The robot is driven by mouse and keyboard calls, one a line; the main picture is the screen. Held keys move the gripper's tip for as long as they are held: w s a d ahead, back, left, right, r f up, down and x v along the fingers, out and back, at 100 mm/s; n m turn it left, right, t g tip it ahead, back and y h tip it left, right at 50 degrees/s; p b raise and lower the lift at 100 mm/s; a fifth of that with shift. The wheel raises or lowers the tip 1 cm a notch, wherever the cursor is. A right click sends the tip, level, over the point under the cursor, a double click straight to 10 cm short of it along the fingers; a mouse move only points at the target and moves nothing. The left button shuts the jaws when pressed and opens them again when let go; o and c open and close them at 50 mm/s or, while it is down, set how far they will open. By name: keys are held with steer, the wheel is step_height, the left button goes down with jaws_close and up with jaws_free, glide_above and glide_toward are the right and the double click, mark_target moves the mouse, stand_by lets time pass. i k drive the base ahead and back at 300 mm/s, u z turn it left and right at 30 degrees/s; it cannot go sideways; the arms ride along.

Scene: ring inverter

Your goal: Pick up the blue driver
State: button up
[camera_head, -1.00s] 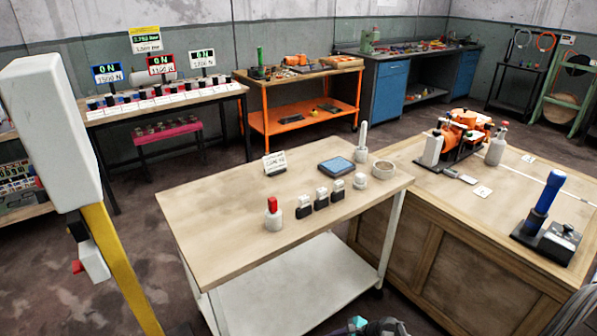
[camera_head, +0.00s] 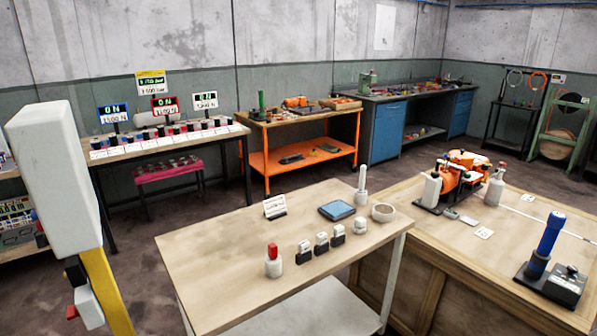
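A blue driver-like tool (camera_head: 547,243) stands at the right in the head view, on the wooden bench (camera_head: 425,232). It has a long blue body, leans slightly to the right, and its lower end meets a black base (camera_head: 535,281). Whether it sits in the base or on it I cannot tell.
A grey-black box (camera_head: 566,284) stands right beside the tool. An orange machine (camera_head: 466,172) and a white bottle (camera_head: 495,187) stand farther back on the bench. A wooden-topped cart (camera_head: 215,265) with small bottles and blocks adjoins on the left. The bench middle is mostly clear.

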mark_target(556, 221)
steer(key=z, duration=1)
steer(key=k, duration=0.85)
steer(key=z, duration=0.25)
steer(key=i, duration=0.95)
